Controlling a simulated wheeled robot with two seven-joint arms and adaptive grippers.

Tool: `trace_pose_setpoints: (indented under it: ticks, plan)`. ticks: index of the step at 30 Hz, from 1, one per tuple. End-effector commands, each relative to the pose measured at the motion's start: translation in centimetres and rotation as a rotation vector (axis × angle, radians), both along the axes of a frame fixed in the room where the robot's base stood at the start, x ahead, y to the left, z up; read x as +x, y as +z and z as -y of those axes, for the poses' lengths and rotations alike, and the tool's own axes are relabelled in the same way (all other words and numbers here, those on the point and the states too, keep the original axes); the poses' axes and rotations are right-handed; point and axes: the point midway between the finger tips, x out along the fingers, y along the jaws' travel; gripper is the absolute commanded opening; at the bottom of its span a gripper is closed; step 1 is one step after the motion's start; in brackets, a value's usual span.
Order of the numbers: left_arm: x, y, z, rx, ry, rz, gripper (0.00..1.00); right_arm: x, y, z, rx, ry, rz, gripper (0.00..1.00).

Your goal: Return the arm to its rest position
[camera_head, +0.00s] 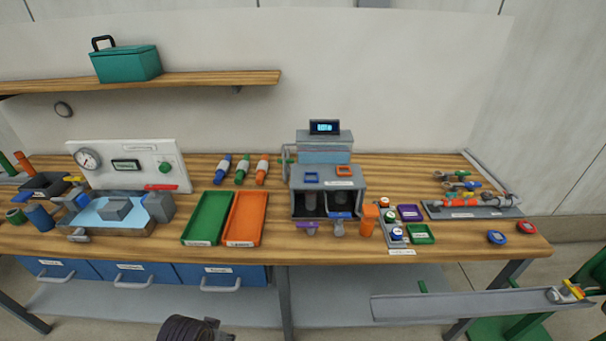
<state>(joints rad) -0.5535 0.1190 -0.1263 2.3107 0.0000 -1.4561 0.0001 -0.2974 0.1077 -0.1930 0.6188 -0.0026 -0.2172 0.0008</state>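Neither of my grippers can be made out in the head view, and no fingertips show. A dark ribbed rounded part (188,329) enters at the bottom edge, left of centre, in front of the bench. It is mostly cut off, and I cannot tell whether it belongs to one of my arms. No arm of mine is seen over the wooden bench (330,252), and nothing is seen held.
The bench carries a green tray (208,219), an orange tray (246,219), a grey machine (327,180) and a water basin (117,212). A wooden shelf (190,80) with a teal toolbox (126,63) hangs above. A grey channel (470,305) extends at lower right.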

Motion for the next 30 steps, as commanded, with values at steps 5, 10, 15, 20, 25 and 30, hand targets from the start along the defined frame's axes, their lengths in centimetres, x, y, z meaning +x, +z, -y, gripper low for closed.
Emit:
trace_pose_setpoints:
  ticks: [5, 10, 15, 20, 25, 30]
  plan:
    - [0.4, -4.3, 0.0, 0.003, -0.003, -0.018, 0.39, 0.8, 0.0, 0.0, 0.0, 0.0, 0.008, 0.4]
    - [0.5, -8.8, 0.0, 0.006, -0.005, -0.031, 0.39, 1.4, 0.1, 0.0, 0.0, 0.0, 0.015, 0.4]
    - [0.2, -13.3, -0.1, 0.008, -0.008, -0.044, 0.39, 1.7, 0.1, 0.0, 0.001, 0.001, 0.018, 0.4]
    - [-0.5, -17.4, -0.4, 0.011, -0.01, -0.056, 0.39, 1.6, 0.1, 0.0, 0.001, 0.0, 0.017, 0.4]
    - [-1.6, -21.6, -0.7, 0.015, -0.013, -0.07, 0.39, 1.0, 0.1, 0.0, 0.0, 0.0, 0.011, 0.4]
    - [-3.1, -25.6, -1.1, 0.018, -0.016, -0.085, 0.39, 0.0, 0.0, 0.0, 0.0, 0.0, 0.001, 0.4]
